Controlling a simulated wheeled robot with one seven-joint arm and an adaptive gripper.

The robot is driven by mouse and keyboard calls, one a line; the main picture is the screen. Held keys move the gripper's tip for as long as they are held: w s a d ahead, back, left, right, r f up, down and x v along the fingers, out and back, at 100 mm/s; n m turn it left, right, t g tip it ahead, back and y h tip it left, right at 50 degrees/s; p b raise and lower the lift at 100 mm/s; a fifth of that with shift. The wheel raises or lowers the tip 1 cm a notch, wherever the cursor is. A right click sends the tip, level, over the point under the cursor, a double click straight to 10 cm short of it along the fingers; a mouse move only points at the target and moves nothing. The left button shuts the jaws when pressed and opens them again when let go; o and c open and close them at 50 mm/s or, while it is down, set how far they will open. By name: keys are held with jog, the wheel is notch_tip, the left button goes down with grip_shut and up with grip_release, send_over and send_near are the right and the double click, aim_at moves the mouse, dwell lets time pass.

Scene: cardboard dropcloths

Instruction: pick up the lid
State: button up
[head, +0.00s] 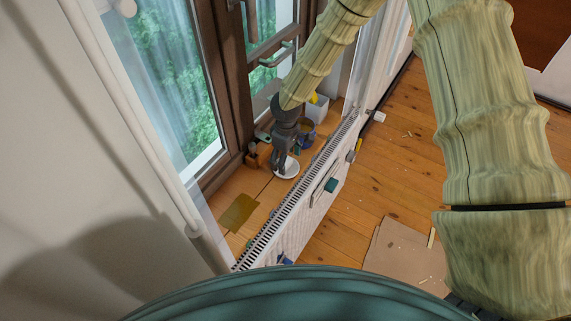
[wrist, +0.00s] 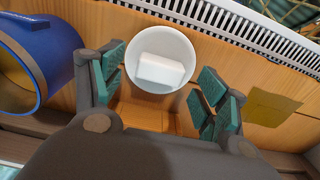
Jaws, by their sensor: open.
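The lid (head: 290,170) looks like a white round disc lying on the wooden window sill. In the wrist view it is a white circle (wrist: 160,72) with a raised white block at its middle. My gripper (wrist: 160,88) is open, with green-padded fingers on the left and right of the lid. Nothing is held between them. In the head view my gripper (head: 281,160) points down just over the lid and hides part of it. I cannot tell whether the fingers touch the lid.
A white ribbed radiator (head: 300,205) runs along the sill's edge. A flat brownish sheet (head: 238,212) lies on the sill. An orange object (head: 262,154) sits near the window frame. Cardboard (head: 400,255) covers some floor.

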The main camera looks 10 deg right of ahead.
jog(key=shift+f, duration=1.05)
jog(key=c, duration=0.9)
jog(key=shift+r, duration=0.1)
